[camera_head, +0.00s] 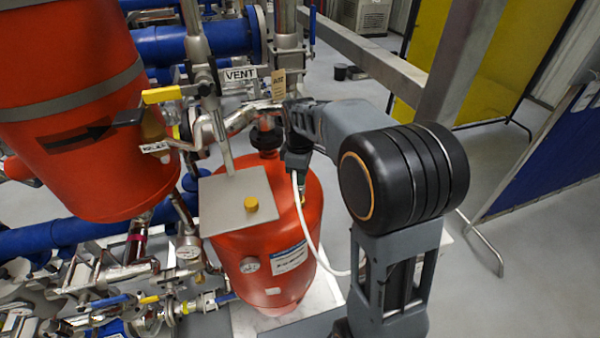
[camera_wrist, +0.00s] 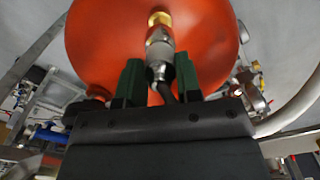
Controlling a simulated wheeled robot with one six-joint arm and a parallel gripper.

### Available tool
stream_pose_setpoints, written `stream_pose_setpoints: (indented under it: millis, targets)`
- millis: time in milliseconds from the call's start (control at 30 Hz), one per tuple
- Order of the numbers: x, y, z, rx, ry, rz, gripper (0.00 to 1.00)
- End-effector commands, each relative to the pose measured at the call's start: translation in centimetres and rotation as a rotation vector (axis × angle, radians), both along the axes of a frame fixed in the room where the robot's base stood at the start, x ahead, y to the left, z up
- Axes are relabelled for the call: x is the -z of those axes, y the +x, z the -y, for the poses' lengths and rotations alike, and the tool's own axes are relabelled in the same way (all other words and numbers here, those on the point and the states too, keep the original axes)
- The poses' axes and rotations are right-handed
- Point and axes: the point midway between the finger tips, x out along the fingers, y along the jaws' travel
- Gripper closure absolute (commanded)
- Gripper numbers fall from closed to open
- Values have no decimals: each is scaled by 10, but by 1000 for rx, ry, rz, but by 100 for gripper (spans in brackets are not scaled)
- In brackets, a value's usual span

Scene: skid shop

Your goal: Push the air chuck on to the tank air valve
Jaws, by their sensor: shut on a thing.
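The red tank (camera_head: 305,225) stands in the middle of the head view and fills the upper wrist view (camera_wrist: 95,45). Its brass air valve (camera_wrist: 158,19) sticks out of the top. The metal air chuck (camera_wrist: 161,55) is in line with the valve, with its brass-coloured end close against it. I cannot tell whether it is pushed on. My gripper (camera_wrist: 160,82) is shut on the chuck, which lies between its dark green fingers. In the head view my gripper (camera_head: 297,172) is at the tank's top right, and hides most of the chuck. A white hose (camera_head: 308,235) runs down from it.
A grey plate (camera_head: 222,205) with a yellow cap (camera_head: 251,204) sits over the tank's left side. Pipes with a VENT tag (camera_head: 240,75) rise behind it. A larger red vessel (camera_head: 75,110) stands at the left.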

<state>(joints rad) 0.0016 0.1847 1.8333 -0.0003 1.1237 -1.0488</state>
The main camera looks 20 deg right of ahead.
Motion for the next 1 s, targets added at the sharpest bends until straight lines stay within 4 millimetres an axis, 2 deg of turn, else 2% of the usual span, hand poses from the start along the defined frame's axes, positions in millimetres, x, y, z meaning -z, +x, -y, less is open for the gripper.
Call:
stream_pose_setpoints:
  millis: [533, 1000]
  targets:
    - [15, 0, 0, 0, 0, -1, 81]
    - [16, 0, 0, 0, 0, 0, 81]
